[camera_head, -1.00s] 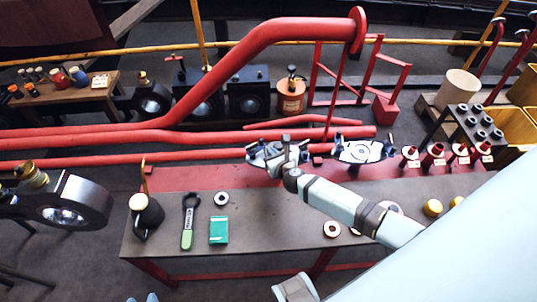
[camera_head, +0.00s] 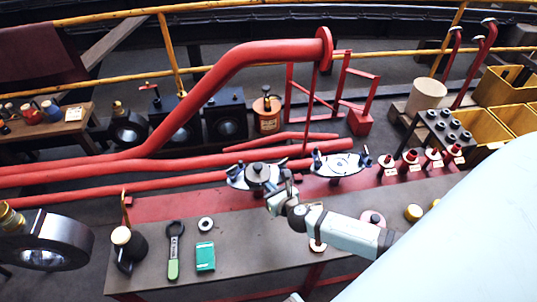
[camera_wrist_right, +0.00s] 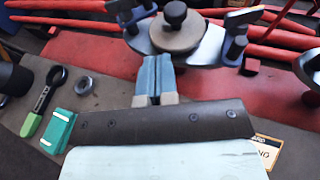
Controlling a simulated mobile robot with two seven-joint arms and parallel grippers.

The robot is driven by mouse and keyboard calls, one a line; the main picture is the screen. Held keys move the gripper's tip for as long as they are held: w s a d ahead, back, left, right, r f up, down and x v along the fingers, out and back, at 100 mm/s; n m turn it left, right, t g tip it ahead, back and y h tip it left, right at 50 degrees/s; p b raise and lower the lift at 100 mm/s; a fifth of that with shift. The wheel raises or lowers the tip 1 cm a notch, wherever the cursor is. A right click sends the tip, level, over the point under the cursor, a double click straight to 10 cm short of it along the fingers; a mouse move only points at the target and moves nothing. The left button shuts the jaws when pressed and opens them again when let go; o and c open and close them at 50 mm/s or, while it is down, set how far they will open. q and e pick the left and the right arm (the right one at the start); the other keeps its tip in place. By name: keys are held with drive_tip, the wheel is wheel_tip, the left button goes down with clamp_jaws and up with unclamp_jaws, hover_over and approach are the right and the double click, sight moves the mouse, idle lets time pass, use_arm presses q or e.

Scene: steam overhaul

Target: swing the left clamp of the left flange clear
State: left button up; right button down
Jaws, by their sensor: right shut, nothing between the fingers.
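The left flange (camera_head: 257,175) lies on the red strip of the bench, a pale plate with a dark round knob on a disc. In the right wrist view the flange (camera_wrist_right: 177,35) shows its left clamp (camera_wrist_right: 127,14), dark blue, at its left edge, and its right clamp (camera_wrist_right: 237,42) at its right. The left clamp's exact angle is hard to tell. My right gripper (camera_wrist_right: 154,62) is shut and empty, its blue fingers together just in front of the disc. In the head view the right gripper (camera_head: 276,196) is at the flange's near right side. My left gripper is not in view.
The second flange (camera_head: 340,164) lies to the right, with several red-topped parts beyond it. Red pipes (camera_head: 200,172) run behind. The grey bench middle is largely clear.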

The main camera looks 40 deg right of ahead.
sight(241, 165)
use_arm(q)
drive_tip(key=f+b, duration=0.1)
drive_tip(key=b, duration=0.1)
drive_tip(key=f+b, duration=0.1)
drive_tip(key=b, duration=0.1)
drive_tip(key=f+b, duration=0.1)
drive_tip(key=b, duration=0.2)
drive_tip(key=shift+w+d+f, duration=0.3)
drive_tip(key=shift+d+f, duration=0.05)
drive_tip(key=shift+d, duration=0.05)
use_arm(e)
drive_tip(key=a+h, duration=0.1)
drive_tip(key=a+m+h, duration=0.1)
drive_tip(key=a, duration=0.1)
drive_tip(key=a+m+h, duration=0.1)
drive_tip(key=a, duration=0.1)
drive_tip(key=shift+w+a+r, duration=0.2)
drive_tip(key=shift+w+r, duration=0.05)
